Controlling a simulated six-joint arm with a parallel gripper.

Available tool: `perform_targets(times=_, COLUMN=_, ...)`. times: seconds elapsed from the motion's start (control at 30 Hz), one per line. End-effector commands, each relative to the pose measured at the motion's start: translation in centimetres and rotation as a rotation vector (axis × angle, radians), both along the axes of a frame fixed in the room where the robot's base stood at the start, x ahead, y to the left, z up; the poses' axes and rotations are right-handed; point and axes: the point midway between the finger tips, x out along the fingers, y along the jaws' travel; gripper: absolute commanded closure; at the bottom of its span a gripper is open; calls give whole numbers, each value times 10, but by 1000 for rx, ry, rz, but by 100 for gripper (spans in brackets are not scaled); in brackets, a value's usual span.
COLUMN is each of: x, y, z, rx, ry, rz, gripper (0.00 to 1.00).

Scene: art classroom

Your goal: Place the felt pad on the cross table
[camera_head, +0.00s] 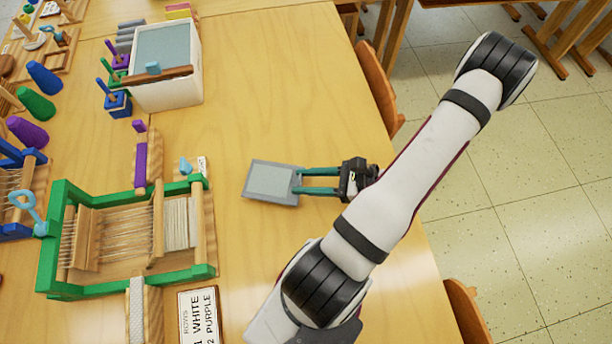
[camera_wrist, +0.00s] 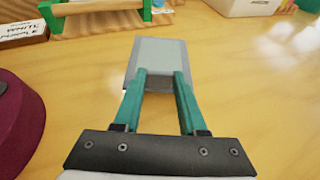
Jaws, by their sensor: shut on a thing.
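A flat grey rectangular pad with a darker grey border, which looks like the felt pad (camera_head: 268,182), is over the open middle of the wooden table (camera_head: 290,70). My gripper (camera_head: 299,180) has its green fingers shut on the pad's near edge. In the wrist view, the pad (camera_wrist: 158,56) extends forward from the fingertips (camera_wrist: 160,80). I cannot tell whether it touches the tabletop or is slightly above it. I cannot tell which surface is the cross table.
A green-framed loom (camera_head: 120,279) stands left of the pad, with a lettered card (camera_head: 199,318) in front. A white bin (camera_head: 180,92) stands at the back left. Chairs (camera_head: 378,90) line the table's right edge. Bare tabletop lies behind the pad.

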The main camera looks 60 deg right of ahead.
Motion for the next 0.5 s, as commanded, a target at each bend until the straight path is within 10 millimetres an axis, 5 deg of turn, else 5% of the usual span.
perform_targets(times=0.1, x=0, y=0, z=-19, rx=1, ry=0, rz=1, gripper=100)
perform_targets(times=0.3, x=-1, y=0, z=-22, rx=-1, ry=0, rz=0, gripper=100)
perform_targets(times=0.33, x=-1, y=0, z=-22, rx=-1, ry=1, rz=0, gripper=55)
perform_targets(times=0.5, x=-1, y=0, z=-22, rx=-1, ry=0, rz=0, gripper=29)
